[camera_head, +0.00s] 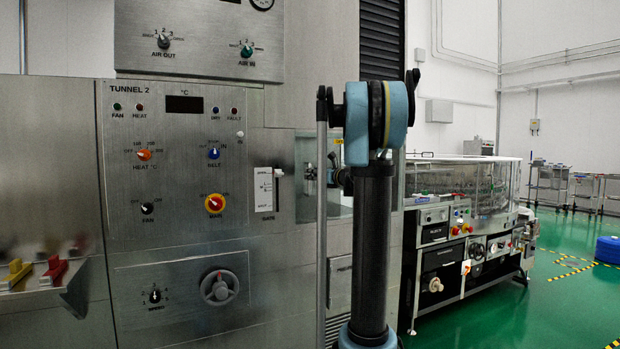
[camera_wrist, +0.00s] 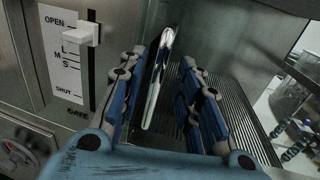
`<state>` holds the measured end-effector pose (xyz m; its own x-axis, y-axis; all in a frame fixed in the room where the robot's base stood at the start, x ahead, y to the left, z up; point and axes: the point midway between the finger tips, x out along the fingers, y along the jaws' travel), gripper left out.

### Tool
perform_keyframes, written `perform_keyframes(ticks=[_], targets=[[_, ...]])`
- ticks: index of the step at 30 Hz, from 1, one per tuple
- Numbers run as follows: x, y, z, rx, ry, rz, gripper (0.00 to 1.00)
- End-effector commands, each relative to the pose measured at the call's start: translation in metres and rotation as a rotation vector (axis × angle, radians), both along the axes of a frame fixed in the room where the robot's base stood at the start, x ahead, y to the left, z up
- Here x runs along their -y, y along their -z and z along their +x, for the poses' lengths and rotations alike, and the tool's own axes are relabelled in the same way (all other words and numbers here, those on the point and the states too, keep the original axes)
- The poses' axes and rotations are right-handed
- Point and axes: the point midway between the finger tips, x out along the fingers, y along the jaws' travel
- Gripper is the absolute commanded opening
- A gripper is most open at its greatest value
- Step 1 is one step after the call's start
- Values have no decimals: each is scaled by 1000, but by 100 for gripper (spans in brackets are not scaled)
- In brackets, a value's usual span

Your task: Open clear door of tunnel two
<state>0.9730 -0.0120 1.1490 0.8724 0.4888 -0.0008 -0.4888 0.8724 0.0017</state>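The clear door (camera_head: 308,208) is a see-through pane right of the TUNNEL 2 panel (camera_head: 175,230) in the head view. It looks shut there, but my arm hides part of it. My gripper (camera_head: 314,172) is in front of the pane, small and partly hidden behind my arm. In the wrist view my gripper (camera_wrist: 165,58) has its two blue-padded fingers apart. A shiny upright metal handle (camera_wrist: 157,85) stands between them, nearer the left finger. I see a gap on the right side; contact on the left is unclear.
The GATE slider (camera_wrist: 86,34) is near the OPEN end of its scale, left of my gripper; it also shows in the head view (camera_head: 279,173). Ribbed slats (camera_wrist: 240,105) lie behind the fingers. Another machine (camera_head: 470,230) stands at the right.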

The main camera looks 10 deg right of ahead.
Motion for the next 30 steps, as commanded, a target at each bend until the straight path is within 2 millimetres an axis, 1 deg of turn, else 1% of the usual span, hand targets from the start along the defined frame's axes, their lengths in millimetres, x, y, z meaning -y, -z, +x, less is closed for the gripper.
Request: perform_keyframes(ticks=[3,6,11,18,19,22,23,27,28,30], targets=[[-8,0,14,0,-1,0,31],[-12,0,21,0,-1,0,31],[-15,0,26,0,0,0,31],[-15,0,26,0,0,0,31],[-15,0,26,0,0,0,27],[-15,0,26,0,0,0,4],[-15,0,26,0,0,0,0],[-15,0,26,0,0,0,0],[-10,0,26,0,2,0,0],[-12,0,26,0,0,0,0]])
